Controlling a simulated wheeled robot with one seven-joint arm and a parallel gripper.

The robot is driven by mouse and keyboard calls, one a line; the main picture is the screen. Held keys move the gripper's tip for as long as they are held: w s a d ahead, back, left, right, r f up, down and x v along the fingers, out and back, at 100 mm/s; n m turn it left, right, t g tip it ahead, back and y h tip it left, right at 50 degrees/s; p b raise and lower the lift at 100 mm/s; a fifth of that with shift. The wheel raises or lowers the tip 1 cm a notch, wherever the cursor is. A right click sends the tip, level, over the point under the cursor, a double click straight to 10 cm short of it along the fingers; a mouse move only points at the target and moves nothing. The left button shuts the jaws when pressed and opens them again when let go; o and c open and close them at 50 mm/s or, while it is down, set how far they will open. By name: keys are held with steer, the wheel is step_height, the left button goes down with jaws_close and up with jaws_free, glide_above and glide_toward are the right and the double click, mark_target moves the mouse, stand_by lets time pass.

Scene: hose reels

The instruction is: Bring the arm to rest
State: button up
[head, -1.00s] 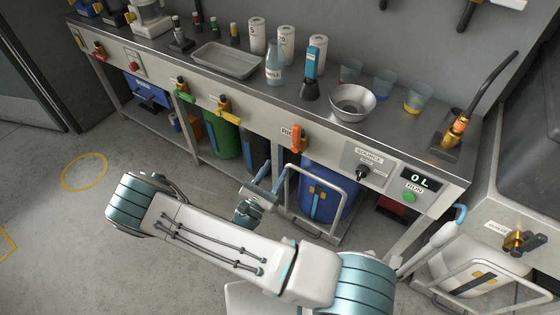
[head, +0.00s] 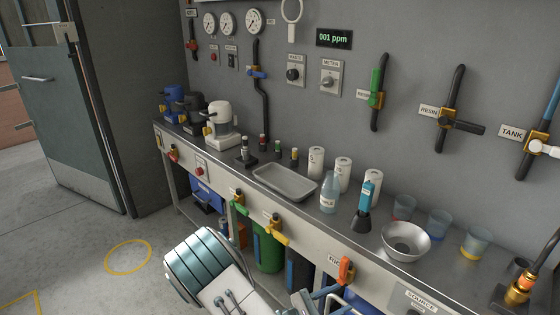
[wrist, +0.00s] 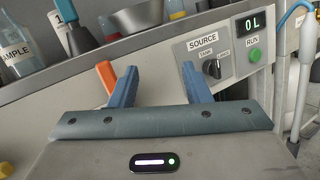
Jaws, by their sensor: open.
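My gripper shows in the wrist view (wrist: 160,88) with its two blue fingers spread apart and nothing between them. It is in front of the bench's front panel, with the orange valve handle (wrist: 106,76) just behind the left finger and the SOURCE knob (wrist: 212,68) to the right of the right finger. In the head view, part of my arm crosses the bottom edge, and a blue finger of my gripper (head: 328,292) shows just below the orange handle (head: 346,269). The rest of the gripper is cut off or hidden there.
The bench (head: 300,215) carries a tray (head: 284,182), a sample bottle (head: 329,193), a metal bowl (head: 405,240) and several cups. Coloured valve handles stick out from its front. Hoses and valves hang on the wall. The floor (head: 85,235) at left is open.

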steer(key=s+d+r+m+g+y+p, duration=0.45)
steer(key=s+r+m+g+y, duration=0.4)
steer(key=r+m+g, duration=0.35)
steer(key=s+a+r+m+t+y+p, duration=0.2)
steer(key=r+m+t+y+p, duration=0.1)
steer(key=r, duration=0.6)
steer(key=s+a+r+m+t+y+p, duration=0.2)
steer(key=s+r+m+t+y+p, duration=0.1)
steer(key=r+y, duration=0.4)
step_height(320, 180, up, 3)
steer(key=shift+f+m+t, duration=0.15)
steer(key=shift+m+t, duration=0.65)
steer(key=shift+m, duration=0.1)
steer(key=shift+c, duration=0.8)
steer(key=shift+d, duration=0.15)
